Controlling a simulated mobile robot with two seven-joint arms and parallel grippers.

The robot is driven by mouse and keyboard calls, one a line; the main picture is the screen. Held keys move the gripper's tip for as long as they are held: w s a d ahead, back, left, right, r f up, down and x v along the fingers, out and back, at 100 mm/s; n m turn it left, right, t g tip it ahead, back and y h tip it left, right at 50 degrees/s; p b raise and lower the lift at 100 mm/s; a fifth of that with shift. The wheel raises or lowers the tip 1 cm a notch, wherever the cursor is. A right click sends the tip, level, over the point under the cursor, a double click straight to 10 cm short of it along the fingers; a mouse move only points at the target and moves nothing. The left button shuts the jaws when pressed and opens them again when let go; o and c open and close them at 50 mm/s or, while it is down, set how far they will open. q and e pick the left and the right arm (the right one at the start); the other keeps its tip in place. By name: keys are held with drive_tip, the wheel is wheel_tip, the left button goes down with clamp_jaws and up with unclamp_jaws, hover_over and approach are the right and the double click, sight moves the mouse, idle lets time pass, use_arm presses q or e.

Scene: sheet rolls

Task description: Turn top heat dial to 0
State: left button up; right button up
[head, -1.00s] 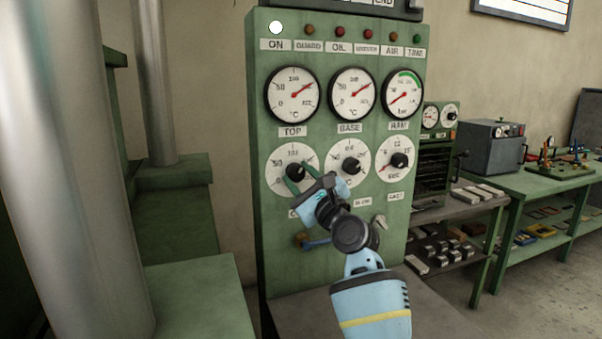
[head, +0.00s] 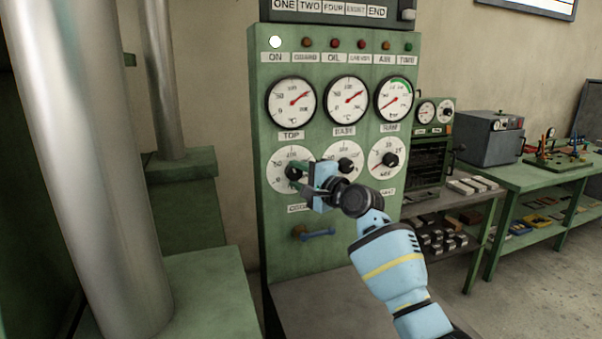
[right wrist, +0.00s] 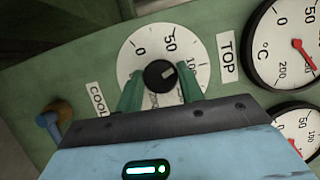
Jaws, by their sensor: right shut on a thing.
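The top heat dial (head: 280,164) is a white round scale with a black knob, low on the left of the green control panel under the TOP gauge. My right gripper (head: 294,178) reaches it from the right, its green fingers on the knob. In the right wrist view, the fingers stand on either side of the black knob (right wrist: 157,74), and the gripper (right wrist: 160,80) is shut on it. The scale shows 0, 50 and 100; the knob's white mark points roughly toward 100. My gripper hides part of the scale. My left gripper is not in view.
The base dial (head: 346,160), partly behind my gripper, and another dial (head: 388,160) sit to the right. A blue-handled lever (head: 318,233) is below. The TOP gauge (head: 291,101) is above. A grey metal column (head: 100,180) stands at left.

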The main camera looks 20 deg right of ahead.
drive_tip(key=n, duration=0.1)
drive_tip(key=n+g+p, duration=0.1)
drive_tip(key=n, duration=0.1)
drive_tip(key=shift+r+h, duration=0.3)
drive_tip(key=shift+h, duration=0.1)
drive_tip(key=n+g, duration=0.1)
drive_tip(key=n, duration=0.1)
drive_tip(key=shift+n+h, duration=0.3)
drive_tip(key=n+h, duration=0.1)
drive_tip(key=n, duration=0.1)
drive_tip(key=shift+n+g+h, duration=0.3)
drive_tip(key=shift+h, duration=0.1)
drive_tip(key=n+h, duration=0.1)
drive_tip(key=n, duration=0.1)
drive_tip(key=shift+a+n+h, duration=0.15)
drive_tip(key=shift+n+h, duration=0.15)
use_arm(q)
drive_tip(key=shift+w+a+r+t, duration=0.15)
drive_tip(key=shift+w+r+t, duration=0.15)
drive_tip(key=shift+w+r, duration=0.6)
use_arm(e)
drive_tip(key=n+h, duration=0.3)
drive_tip(key=n, duration=0.1)
drive_tip(key=shift+a, duration=0.15)
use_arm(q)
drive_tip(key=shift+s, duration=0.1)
use_arm(e)
drive_tip(key=shift+n, duration=0.3)
drive_tip(key=o, duration=1)
